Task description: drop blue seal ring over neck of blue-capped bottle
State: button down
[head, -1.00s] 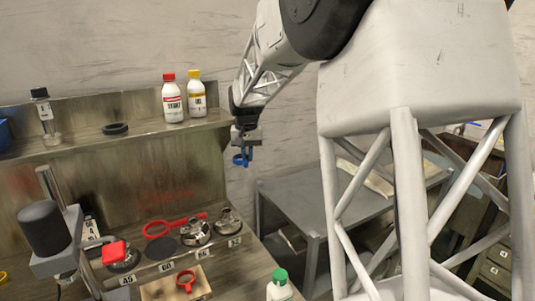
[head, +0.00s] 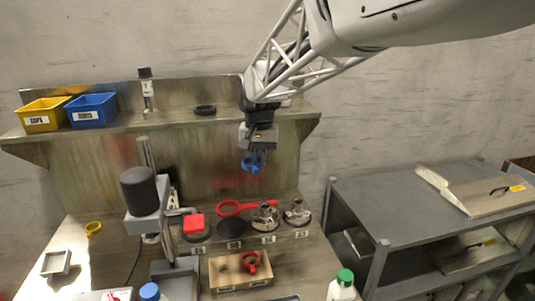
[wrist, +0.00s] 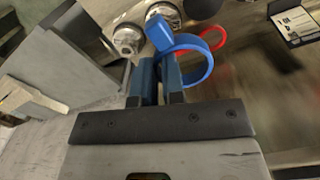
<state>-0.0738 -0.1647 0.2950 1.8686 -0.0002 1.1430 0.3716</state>
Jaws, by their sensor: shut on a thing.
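My gripper (head: 256,150) hangs in front of the bench's back panel, below the shelf. It is shut on the blue seal ring (head: 251,165). In the wrist view, the blue ring (wrist: 211,66) sticks out to the right of my gripper's fingers (wrist: 159,77), with its block-like tab at the fingertips. The ring is apart from the bench. The blue-capped bottle (head: 150,292) stands at the bottom edge of the head view, to the left of and nearer than my gripper. Only its cap and a little of its top show; its neck is hard to make out.
A black-topped stand (head: 146,195) rises behind the blue-capped bottle. A green-capped bottle (head: 343,286) stands at the front right. A tray (head: 228,285) holds a red ring (head: 251,262). Yellow (head: 43,122) and blue (head: 90,117) bins sit on the shelf.

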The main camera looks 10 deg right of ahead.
jog(key=s+a+r+n, duration=0.2)
jog(key=s+a+n, duration=0.1)
jog(key=s+a, duration=1.8)
jog(key=s+a+f+n, duration=0.1)
jog(key=s+a+f, duration=0.2)
jog(key=f, duration=0.4)
jog(key=shift+s+a+f, duration=0.15)
jog(key=shift+s+a, duration=0.2)
jog(key=shift+a, duration=0.3)
jog(key=shift+f, duration=0.3)
jog(key=shift+f, duration=2.15)
jog(key=shift+f, duration=0.65)
dwell(0.5)
jog(key=c, duration=1.1)
grip_release()
jog(key=shift+f, duration=0.1)
jog(key=shift+c, duration=0.2)
